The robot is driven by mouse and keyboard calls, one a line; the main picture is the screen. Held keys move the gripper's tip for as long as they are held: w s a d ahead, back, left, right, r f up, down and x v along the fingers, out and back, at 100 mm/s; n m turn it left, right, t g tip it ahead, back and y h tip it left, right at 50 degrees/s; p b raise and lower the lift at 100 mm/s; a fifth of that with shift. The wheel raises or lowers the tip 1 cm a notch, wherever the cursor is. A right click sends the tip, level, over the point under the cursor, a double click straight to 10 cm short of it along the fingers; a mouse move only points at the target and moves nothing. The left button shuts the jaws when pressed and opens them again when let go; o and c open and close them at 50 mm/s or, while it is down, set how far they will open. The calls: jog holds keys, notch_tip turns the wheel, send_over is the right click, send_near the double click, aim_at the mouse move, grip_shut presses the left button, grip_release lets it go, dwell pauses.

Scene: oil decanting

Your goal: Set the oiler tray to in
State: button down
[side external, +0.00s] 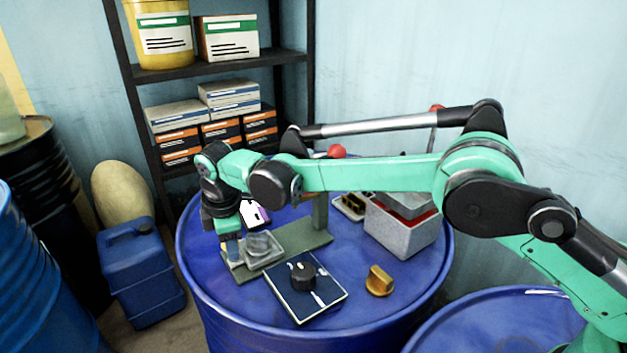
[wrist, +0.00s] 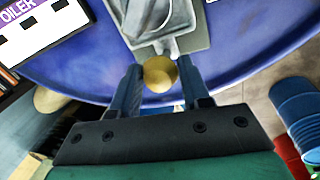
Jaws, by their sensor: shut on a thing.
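The oiler tray (side external: 262,262) is a grey metal tray on a green-grey base plate (side external: 312,240) on top of a blue drum. In the wrist view the tray (wrist: 184,42) lies just beyond my fingers, with a round yellow knob (wrist: 160,73) at its near end. My gripper (wrist: 158,78) is shut on this knob, with one dark finger on each side. In the side external view my gripper (side external: 232,243) is at the tray's left end, and the knob is hidden. A white and purple label card (side external: 255,214) stands behind the tray; it reads "OILER" in the wrist view (wrist: 42,28).
A dark panel with a black dial (side external: 303,276) lies in front of the tray. A brass knob (side external: 380,281) and a grey box (side external: 402,228) are to the right. The drum's front top is clear.

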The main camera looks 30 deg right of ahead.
aim_at(276, 240)
dwell(0.9)
jog(key=d, duration=0.8)
jog(key=shift+d, duration=0.15)
jog(key=shift+c, duration=2.1)
grip_release()
jog(key=shift+r, duration=0.1)
jog(key=shift+s+r, duration=0.15)
jog(key=shift+r, duration=0.75)
jog(key=shift+s+r, duration=0.2)
jog(key=shift+r, duration=0.7)
jog(key=shift+s+r, duration=0.15)
jog(key=shift+r, duration=0.75)
